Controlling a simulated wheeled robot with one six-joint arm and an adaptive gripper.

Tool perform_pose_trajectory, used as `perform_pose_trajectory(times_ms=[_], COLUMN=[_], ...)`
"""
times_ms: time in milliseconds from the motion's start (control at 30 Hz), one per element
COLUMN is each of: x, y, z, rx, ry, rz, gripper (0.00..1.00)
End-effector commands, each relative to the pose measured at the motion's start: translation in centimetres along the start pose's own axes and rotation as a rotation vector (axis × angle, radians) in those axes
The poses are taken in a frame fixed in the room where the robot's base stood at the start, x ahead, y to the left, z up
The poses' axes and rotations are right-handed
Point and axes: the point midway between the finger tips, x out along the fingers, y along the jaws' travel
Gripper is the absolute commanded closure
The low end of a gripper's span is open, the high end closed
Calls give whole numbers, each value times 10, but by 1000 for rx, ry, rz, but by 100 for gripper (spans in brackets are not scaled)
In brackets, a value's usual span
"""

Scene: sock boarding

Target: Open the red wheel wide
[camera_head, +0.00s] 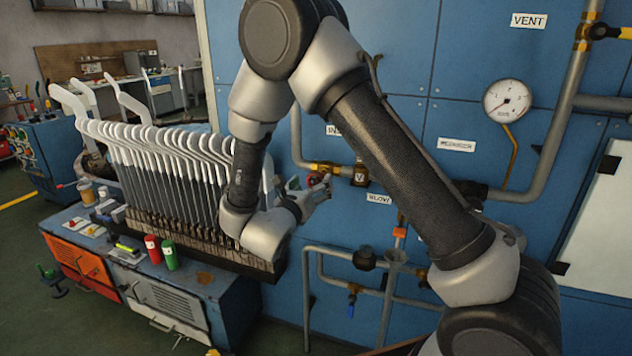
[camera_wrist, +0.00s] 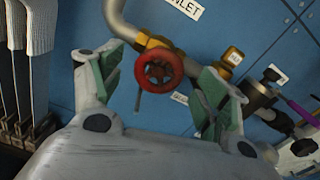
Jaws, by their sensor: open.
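The red wheel (camera_wrist: 159,71) is a small round handwheel on a brass valve in the wrist view. It sits on a grey pipe beside a label reading "INLET" (camera_wrist: 184,9). In the head view the red wheel (camera_head: 314,179) shows small and partly covered by my gripper. My gripper (camera_wrist: 157,95) is open, with one green-padded finger on each side of the wheel in the picture. The wheel appears between and beyond the fingertips, and I see no contact. In the head view my gripper (camera_head: 312,192) points at the blue panel near the brass valve.
A rack of grey-and-white sock boards (camera_head: 165,160) stands left of my arm on a blue cabinet. Red (camera_head: 153,249) and green (camera_head: 169,255) cylinders stand at its front. A pressure gauge (camera_head: 507,100) and grey pipes (camera_head: 558,125) are right. Lower pipework has a blue-handled valve (camera_head: 351,305).

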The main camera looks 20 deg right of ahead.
Motion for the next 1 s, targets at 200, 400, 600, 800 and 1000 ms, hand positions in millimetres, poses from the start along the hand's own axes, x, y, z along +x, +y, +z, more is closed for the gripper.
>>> perform_pose_trajectory(times_ms=[200,400,600,800,1000], x=[28,34,34,33,33], y=[0,0,0,0,0], z=[0,0,0,0,0], rx=[-1,-1,-2,-2,-7], ry=[1,0,0,0,0], rz=[0,2,2,2,2], gripper=[25,25,36,71,71])
